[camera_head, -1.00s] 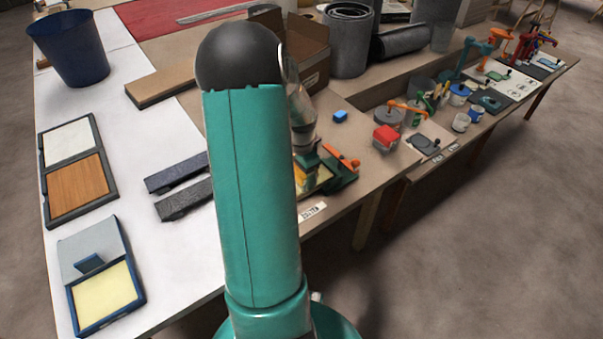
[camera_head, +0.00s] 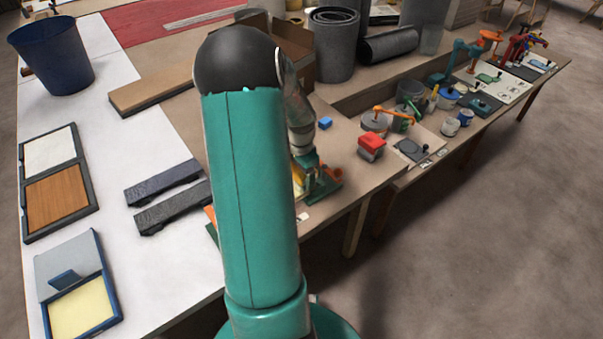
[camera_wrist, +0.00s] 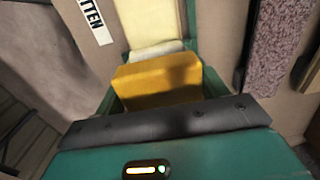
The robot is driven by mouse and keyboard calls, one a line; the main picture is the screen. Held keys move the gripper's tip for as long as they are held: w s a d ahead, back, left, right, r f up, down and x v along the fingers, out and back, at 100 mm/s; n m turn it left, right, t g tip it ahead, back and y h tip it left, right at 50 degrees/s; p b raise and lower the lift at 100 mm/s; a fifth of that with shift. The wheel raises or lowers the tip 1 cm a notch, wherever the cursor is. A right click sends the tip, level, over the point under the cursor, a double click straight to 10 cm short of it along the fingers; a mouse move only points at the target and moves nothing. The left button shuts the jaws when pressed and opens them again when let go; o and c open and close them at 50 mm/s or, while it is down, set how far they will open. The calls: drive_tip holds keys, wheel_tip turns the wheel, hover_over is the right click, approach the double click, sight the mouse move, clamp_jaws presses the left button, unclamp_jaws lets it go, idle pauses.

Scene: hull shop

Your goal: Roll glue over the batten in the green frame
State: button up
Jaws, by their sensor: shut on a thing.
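My gripper (camera_wrist: 160,95) is shut on an orange-yellow block-shaped handle (camera_wrist: 158,80), seen between its green fingers in the wrist view. A whitish roller (camera_wrist: 155,50) shows just beyond the handle. It lies over the near end of a pale yellow strip, which looks like the batten (camera_wrist: 150,20); I cannot tell if they touch. A green edge (camera_wrist: 190,22) beside the strip looks like the frame. In the head view, my gripper (camera_head: 308,170) is low over the bench edge, and my arm hides much of the work. A green part (camera_head: 325,187) shows beside it.
A label (camera_wrist: 94,20) ending in "TTEN" lies left of the strip. A speckled dark bar (camera_wrist: 278,40) lies to the right. Two dark bars (camera_head: 165,182), a blue frame (camera_head: 112,300) and a blue bucket (camera_head: 55,60) stand left. A red-topped box (camera_head: 371,147) stands right.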

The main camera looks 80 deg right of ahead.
drive_tip(key=shift+s+d, duration=0.35)
drive_tip(key=shift+d, duration=0.05)
drive_tip(key=shift+w+a+r, duration=0.15)
drive_tip(key=shift+r, duration=3.9)
